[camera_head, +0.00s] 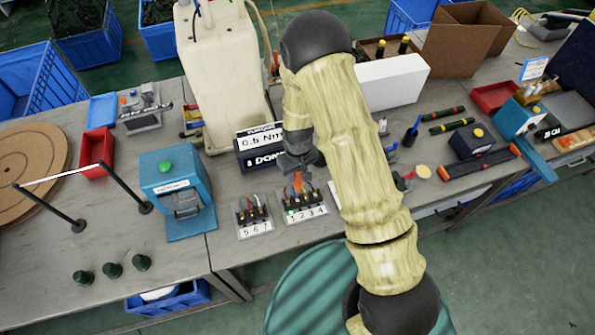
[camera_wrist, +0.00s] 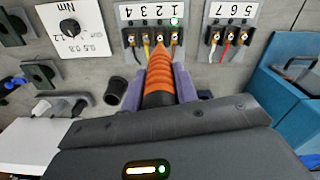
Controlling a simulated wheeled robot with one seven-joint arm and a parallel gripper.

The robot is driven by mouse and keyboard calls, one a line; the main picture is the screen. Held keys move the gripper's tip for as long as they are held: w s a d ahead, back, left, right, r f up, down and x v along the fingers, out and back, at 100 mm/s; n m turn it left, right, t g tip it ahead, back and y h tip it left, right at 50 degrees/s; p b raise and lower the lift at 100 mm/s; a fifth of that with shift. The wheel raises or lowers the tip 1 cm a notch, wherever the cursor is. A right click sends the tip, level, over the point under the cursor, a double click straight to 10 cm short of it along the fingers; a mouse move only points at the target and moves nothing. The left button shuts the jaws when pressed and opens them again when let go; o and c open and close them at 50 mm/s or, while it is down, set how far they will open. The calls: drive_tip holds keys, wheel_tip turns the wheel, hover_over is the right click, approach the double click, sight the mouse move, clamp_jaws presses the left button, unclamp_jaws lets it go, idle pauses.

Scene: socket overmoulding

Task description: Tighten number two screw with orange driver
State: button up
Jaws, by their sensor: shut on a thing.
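My gripper (camera_head: 298,163) is shut on the orange driver (camera_head: 298,182), its purple-grey fingers on both sides of the handle in the wrist view (camera_wrist: 160,90). The driver (camera_wrist: 160,72) points at the numbered 1-2-3-4 terminal block (camera_head: 304,211). The block (camera_wrist: 150,14) shows upside down in the wrist view, with several screws in a row. The driver's narrow end is at the number two screw (camera_wrist: 161,37), third from the left there. I cannot tell whether its tip touches the screw. A green light shows by number one.
The 5-6-7 block (camera_head: 254,217) stands just left of the numbered block. A torque display box (camera_head: 262,147) is behind them. A blue box with a green button (camera_head: 175,185) stands to the left. Drivers and red trays lie farther right.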

sight(298, 184)
drive_tip(key=shift+f+b, duration=2)
drive_tip(key=shift+f, duration=0.9)
drive_tip(key=shift+f+b, duration=0.55)
drive_tip(key=shift+b, duration=0.25)
idle(2.2)
idle(0.4)
